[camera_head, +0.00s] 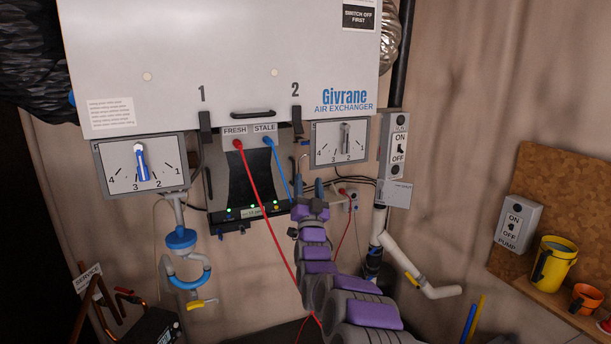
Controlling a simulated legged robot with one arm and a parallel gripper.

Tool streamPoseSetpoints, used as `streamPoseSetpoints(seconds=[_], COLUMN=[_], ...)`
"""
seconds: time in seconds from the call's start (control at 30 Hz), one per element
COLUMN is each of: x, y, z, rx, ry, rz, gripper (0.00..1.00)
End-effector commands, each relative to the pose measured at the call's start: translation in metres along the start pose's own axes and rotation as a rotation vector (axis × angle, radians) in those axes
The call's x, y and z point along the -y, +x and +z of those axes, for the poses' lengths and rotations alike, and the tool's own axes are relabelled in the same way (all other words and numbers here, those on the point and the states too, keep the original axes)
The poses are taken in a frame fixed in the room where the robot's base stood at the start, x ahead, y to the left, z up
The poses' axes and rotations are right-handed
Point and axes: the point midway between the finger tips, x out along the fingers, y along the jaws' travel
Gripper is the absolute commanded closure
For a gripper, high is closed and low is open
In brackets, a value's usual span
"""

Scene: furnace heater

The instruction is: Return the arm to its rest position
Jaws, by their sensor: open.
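My arm (318,267), in purple and grey segments, reaches up from the bottom of the head view to the front of the air exchanger (225,75). My gripper (308,188) is at its far end, open, with its two fingers apart and pointing up. Nothing shows between them. It sits just right of the dark lower opening, below the right dial (341,142). I cannot tell whether it touches anything there.
A red hose (266,210) and a blue hose (278,165) hang close left of my gripper. White piping (415,270) and an ON/OFF switch box (393,145) stand to the right. A shelf with a yellow mug (553,264) is far right. Blue valve piping (182,240) is left.

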Motion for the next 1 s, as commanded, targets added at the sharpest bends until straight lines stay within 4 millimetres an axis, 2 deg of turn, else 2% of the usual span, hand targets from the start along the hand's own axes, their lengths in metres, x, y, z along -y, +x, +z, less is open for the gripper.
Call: streamPoseSetpoints(seconds=[0.07, 0.23, 0.37, 0.47, 0.67, 0.87, 1.0], x=[0.001, 0.006, 0.012, 0.017, 0.020, 0.015, 0.007], y=[0.002, -0.015, -0.043, -0.075, -0.154, -0.257, -0.338], z=[-0.001, 0.005, 0.005, 0.002, -0.016, -0.049, -0.081], rx=[0.110, 0.372, 0.573, 0.731, 1.037, 1.346, 1.562], ry=[0.011, 0.021, 0.014, 0.000, -0.047, -0.110, -0.153], rz=[0.026, 0.071, 0.090, 0.102, 0.128, 0.173, 0.221], gripper=[0.45, 0.45, 0.45, 0.45, 0.45, 0.45, 0.45])
